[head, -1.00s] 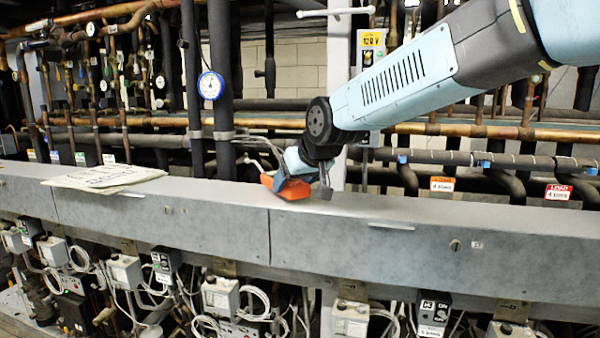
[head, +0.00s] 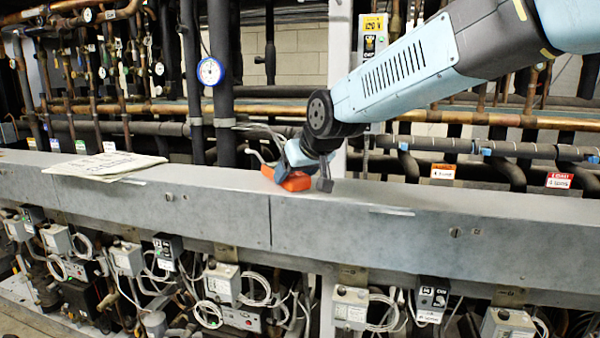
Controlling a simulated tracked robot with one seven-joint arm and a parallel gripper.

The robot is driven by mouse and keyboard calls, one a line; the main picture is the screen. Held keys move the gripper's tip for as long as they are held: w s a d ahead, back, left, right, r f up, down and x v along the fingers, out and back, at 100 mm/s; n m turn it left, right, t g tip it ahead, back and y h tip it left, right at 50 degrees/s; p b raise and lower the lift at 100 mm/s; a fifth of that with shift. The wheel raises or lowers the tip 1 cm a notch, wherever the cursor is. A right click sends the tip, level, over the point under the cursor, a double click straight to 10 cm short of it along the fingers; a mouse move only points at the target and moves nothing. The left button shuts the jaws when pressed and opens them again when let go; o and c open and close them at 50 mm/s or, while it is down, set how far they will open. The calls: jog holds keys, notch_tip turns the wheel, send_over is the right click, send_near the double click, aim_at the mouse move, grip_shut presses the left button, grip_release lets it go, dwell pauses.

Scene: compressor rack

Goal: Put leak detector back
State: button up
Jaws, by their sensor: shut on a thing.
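The leak detector appears to be the orange device (head: 295,182) in the middle of the head view, at the top of the long grey beam. My gripper (head: 318,178) is at the end of the blue-grey arm, pointing down and shut on this device. The orange body lies low over the beam's top surface, slightly tilted. I cannot tell whether it touches the metal. The fingers and part of the device are hidden by the wrist.
The grey beam (head: 390,235) runs across the view, its top clear to the right. Papers (head: 105,166) lie on it at left. Dark vertical pipes, a blue-rimmed gauge (head: 210,71) and copper pipes stand behind. Control boxes (head: 222,283) with looped cables hang below.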

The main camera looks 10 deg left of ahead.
jog(key=o, duration=1.1)
